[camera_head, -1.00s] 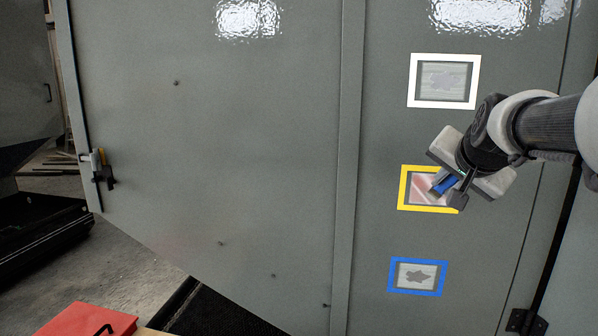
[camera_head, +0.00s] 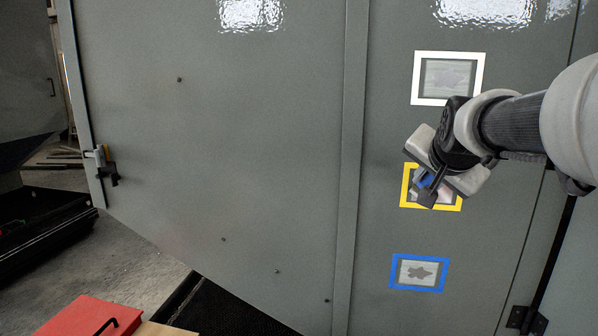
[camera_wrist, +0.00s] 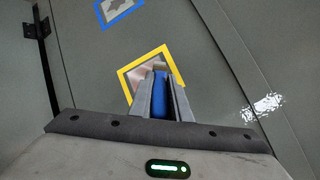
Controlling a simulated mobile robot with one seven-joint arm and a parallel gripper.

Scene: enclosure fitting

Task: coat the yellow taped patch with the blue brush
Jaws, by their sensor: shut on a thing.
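The yellow taped patch (camera_head: 446,205) is a yellow square frame on the grey enclosure door, between a white and a blue taped patch. It also shows in the wrist view (camera_wrist: 127,73), with reddish and pale streaks inside. My gripper (camera_head: 426,186) is in front of this patch and covers much of its middle. It is shut on the blue brush (camera_wrist: 160,100), whose blue handle lies between the two fingers. A bit of the blue also shows in the head view (camera_head: 427,180). The brush tip is hidden or too small to tell, so I cannot tell whether it touches the patch.
The white taped patch (camera_head: 417,78) is above and the blue taped patch (camera_head: 394,272) below, each around a dark grey blotch. A door latch (camera_head: 103,165) is at the left edge. A red box (camera_head: 80,318) stands at the lower left. The large door panel at left is clear.

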